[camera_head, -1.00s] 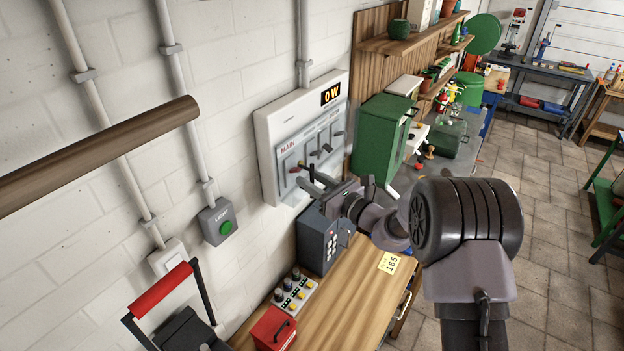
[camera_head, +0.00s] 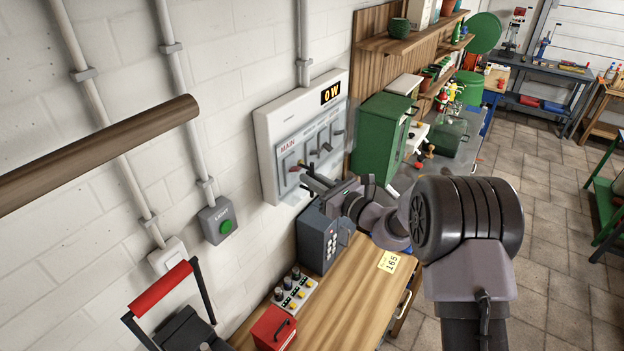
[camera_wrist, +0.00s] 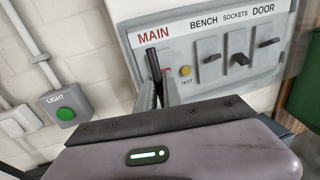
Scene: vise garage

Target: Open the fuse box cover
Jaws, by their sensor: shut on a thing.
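The fuse box (camera_head: 268,128) is a pale grey case on the white block wall with a "0 W" display. Its front, seen in the wrist view (camera_wrist: 218,78), carries the words MAIN, BENCH, SOCKETS and DOOR above dark levers. No cover standing open shows, and a clear one is hard to make out. My gripper (camera_head: 312,180) is at the lower front of the box. In the wrist view my fingers (camera_wrist: 158,92) are shut at a dark upright bar (camera_wrist: 153,65) below MAIN, which looks like the cover's handle. The fingers partly hide the grip.
A green cabinet (camera_head: 381,137) stands right of the box. A dark keypad box (camera_head: 318,240) stands on the wooden bench (camera_head: 345,290) below. A grey LIGHT button box (camera_head: 215,222) is on the wall to the left. A brown bar (camera_head: 95,152) crosses the upper left.

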